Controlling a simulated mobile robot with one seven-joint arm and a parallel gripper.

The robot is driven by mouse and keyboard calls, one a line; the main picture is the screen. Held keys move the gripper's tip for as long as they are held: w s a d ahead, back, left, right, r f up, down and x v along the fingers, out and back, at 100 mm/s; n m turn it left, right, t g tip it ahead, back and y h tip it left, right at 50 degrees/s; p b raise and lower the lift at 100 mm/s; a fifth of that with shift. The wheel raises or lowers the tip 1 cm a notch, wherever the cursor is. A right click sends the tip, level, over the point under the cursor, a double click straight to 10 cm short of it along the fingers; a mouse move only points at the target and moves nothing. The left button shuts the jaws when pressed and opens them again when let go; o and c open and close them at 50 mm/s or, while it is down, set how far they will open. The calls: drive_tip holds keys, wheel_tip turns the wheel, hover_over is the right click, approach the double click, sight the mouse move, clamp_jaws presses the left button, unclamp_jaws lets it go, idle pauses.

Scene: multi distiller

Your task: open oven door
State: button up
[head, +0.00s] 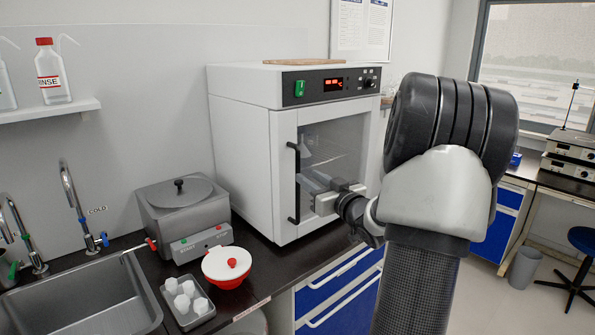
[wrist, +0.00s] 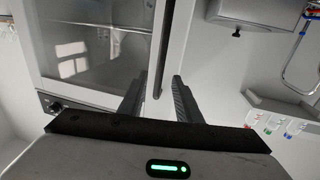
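The white oven (head: 245,150) stands on the dark counter. Its glass door (head: 335,140) is shut, with a black vertical bar handle (head: 296,185) on the left edge. My gripper (head: 314,200) is in front of the door, just right of the handle in the head view. In the wrist view my gripper (wrist: 160,75) is open, and the handle (wrist: 160,60) appears in the gap between its two fingers, with space on both sides. I cannot tell how deep the handle sits between them. The glass door (wrist: 98,50) fills the upper left of the wrist view.
A grey water bath (head: 184,215), a red bowl with a white lid (head: 227,265) and a tray of white cups (head: 187,302) stand left of the oven. A sink (head: 85,300) is farther left. Blue drawers (head: 340,295) are below the counter.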

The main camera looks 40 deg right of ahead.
sight(299, 170)
drive_tip(key=w, duration=0.5)
drive_tip(key=w+d, duration=0.1)
drive_tip(key=w, duration=0.1)
drive_tip(key=shift+w, duration=0.35)
clamp_jaws()
